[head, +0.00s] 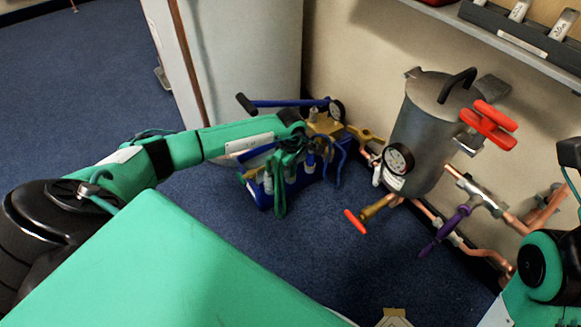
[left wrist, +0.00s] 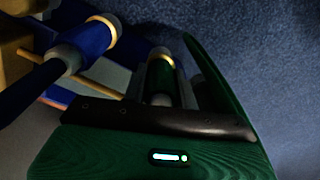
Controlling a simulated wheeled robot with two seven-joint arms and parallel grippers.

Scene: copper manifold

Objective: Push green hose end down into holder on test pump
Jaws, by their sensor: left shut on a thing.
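The test pump (head: 262,197) stands on the carpet beside the wall, with a blue body, brass top parts and a long blue handle. My left gripper (head: 290,150) is over the pump's near side, among its hoses and holders. In the left wrist view, the left gripper (left wrist: 160,95) is shut on the green hose end (left wrist: 158,76), a dark green cylinder with a pale ring. A blue hose end (left wrist: 88,42) with a similar ring is beside it. The holder under the green end is hidden, so its seating cannot be told. My right gripper is out of view.
A grey metal tank (head: 425,130) with a gauge and red-handled valve stands right of the pump. Copper pipes (head: 484,252) with a purple-handled valve (head: 445,230) run along the wall. A white cabinet (head: 240,60) is behind.

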